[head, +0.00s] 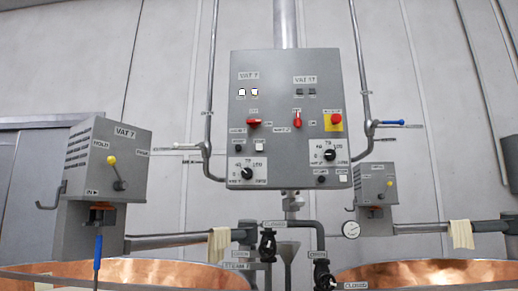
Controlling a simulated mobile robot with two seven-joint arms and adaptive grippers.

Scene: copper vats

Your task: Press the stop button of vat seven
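A grey control panel (275,105) hangs on a post in the middle of the head view. Its left half carries a "VAT 7" plate (248,76) with two lit white lamps (248,92) below it. Under these are a red rotary switch (253,123), a dark round button (240,143) and a white square button (258,147) side by side, and a black dial (247,174). The small labels over the two buttons are too blurred to read, so I cannot tell which is the stop button. Neither of my grippers is in view.
The panel's right half has unlit lamps, a red switch (297,119), a red mushroom button (336,121) on yellow, and its own buttons. A grey "VAT 7" box (108,160) with a yellow-knobbed lever stands left. Copper vats (125,275) and pipes (170,241) lie below.

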